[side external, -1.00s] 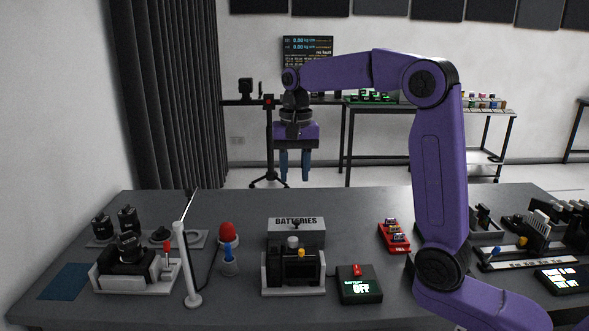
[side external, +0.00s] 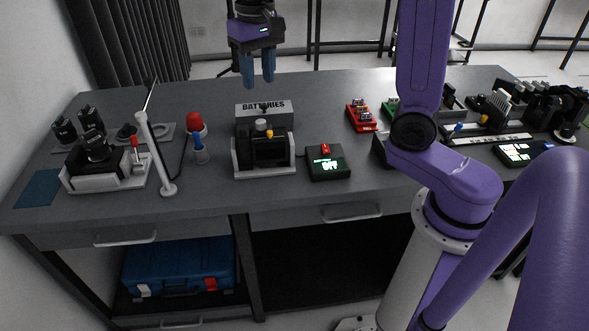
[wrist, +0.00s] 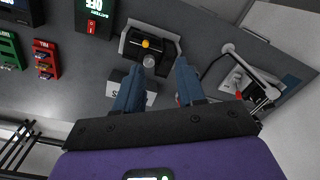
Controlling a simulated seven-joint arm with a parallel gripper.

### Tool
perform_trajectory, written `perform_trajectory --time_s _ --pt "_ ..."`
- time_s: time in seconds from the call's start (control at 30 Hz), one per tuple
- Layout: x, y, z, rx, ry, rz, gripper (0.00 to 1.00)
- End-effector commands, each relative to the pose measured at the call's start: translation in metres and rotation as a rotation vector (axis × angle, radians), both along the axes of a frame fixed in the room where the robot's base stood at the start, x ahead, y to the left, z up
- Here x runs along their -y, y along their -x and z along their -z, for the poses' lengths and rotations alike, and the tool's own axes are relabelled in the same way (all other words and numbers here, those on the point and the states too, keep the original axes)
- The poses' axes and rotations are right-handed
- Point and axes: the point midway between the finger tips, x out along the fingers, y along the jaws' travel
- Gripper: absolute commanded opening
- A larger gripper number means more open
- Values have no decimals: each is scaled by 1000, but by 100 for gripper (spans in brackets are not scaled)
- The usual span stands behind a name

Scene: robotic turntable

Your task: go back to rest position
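My gripper (side external: 258,84) is purple with two blue fingers pointing down. It hangs above the back part of the grey table (side external: 330,90), over the grey box marked BATTERIES (side external: 265,117). In the wrist view the fingers (wrist: 160,66) are apart with nothing between them, so it is open and empty. The fingers partly cover the batteries box in that view. A black device in a light cradle (side external: 264,155) stands in front of the box and also shows in the wrist view (wrist: 149,45).
A white post (side external: 157,155) rises at the left, near a red-topped object (side external: 196,123) and a black machine on a white base (side external: 97,163). A small box showing OFF (side external: 327,166) and a red tray (side external: 361,117) stand right of the cradle. Equipment crowds the right end.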

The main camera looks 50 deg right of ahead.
Motion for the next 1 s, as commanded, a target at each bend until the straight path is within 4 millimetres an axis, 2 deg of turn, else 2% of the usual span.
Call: perform_trajectory --time_s 0.23,0.5,0.77,1.0 --pt "-20 49 17 5 3 -289 39" --pt "-29 110 37 10 6 -599 39" --pt "-25 172 57 17 8 -898 39" --pt "-11 228 76 23 9 -1164 39"
